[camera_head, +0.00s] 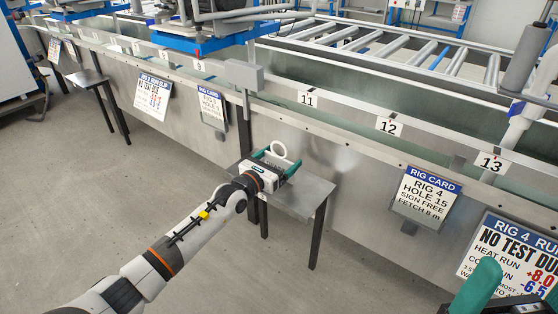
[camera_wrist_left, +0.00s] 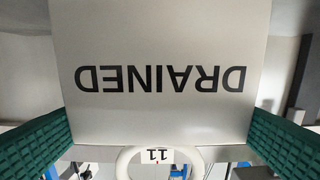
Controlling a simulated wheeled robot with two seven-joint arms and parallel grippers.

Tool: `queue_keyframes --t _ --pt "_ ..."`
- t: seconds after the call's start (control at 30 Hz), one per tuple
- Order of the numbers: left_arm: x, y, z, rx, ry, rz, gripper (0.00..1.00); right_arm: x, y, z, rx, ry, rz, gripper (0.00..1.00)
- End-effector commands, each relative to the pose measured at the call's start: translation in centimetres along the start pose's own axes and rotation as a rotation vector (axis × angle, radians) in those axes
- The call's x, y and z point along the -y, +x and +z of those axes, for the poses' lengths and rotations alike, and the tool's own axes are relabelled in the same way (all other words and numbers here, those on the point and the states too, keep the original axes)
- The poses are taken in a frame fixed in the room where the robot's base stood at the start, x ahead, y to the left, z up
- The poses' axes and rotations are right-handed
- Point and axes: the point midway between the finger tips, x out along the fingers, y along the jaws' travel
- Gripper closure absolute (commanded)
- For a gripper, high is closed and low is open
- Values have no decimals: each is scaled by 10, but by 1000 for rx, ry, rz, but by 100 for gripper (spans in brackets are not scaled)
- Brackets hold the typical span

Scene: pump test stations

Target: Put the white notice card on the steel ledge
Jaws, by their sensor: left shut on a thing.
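My left gripper (camera_head: 278,160) is shut on the white notice card. The card (camera_wrist_left: 160,50) fills the upper middle of the left wrist view, with "DRAINED" upside down and a white ring (camera_wrist_left: 128,160) at its lower edge. In the head view the ring (camera_head: 279,149) shows between the green fingers; most of the card is hidden. The steel ledge (camera_head: 312,190) is a small plate on dark legs against the tank wall, under and right of the gripper. I cannot tell whether card and ledge touch. My right gripper (camera_head: 513,291) is partly in view at lower right, fingers apart.
The steel tank wall (camera_head: 350,185) stands behind the ledge, with number tags along its rim. A rig card (camera_head: 427,195) and a large notice board (camera_head: 510,250) hang to the right. Another ledge (camera_head: 86,78) stands at far left. The grey floor is clear in front.

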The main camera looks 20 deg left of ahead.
Motion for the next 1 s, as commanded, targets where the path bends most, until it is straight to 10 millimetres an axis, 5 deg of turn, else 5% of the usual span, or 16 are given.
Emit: queue_keyframes --t 0.1,0.43,0.6,1.0 --pt "0 0 1 0 -1 0 0 0 1 0 3 0 2 14" --pt "0 -6 -2 2 -1 0 0 0 6 3 9 0 0 14" --pt "0 -37 -4 3 -2 -1 0 0 -3 6 -49 6 -20 14" --pt "0 -110 -2 2 0 -1 0 0 20 10 -43 6 -19 14"
